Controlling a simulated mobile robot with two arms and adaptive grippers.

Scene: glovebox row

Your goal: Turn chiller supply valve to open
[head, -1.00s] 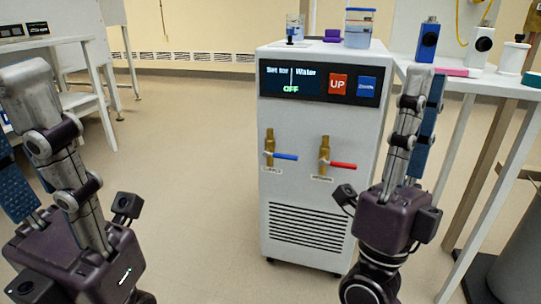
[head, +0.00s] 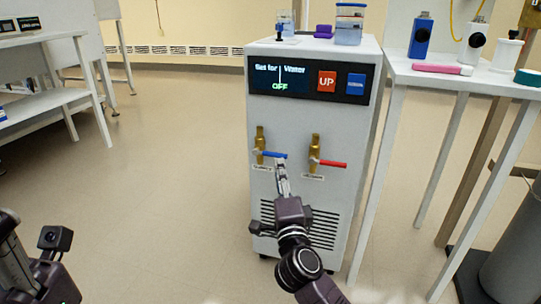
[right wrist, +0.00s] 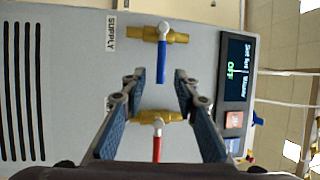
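The chiller (head: 300,120) is a white cabinet with a dark display reading OFF. Its supply valve (head: 260,142) is a vertical brass body with a blue lever (head: 275,155) pointing right, across the body. In the right wrist view the picture is turned, and the blue lever (right wrist: 161,62) hangs down beside the SUPPLY label. My right gripper (head: 281,164) is just in front of the lever and hides part of the front below it. In the right wrist view its fingers (right wrist: 158,74) are apart, with the lever's tip between them. Of my left arm, only part shows at lower left.
The return valve (head: 315,150) with a red lever (head: 333,163) sits just right of the supply valve. A jar (head: 349,25) stands on the chiller. A white table (head: 465,82) with bottles is close on the right.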

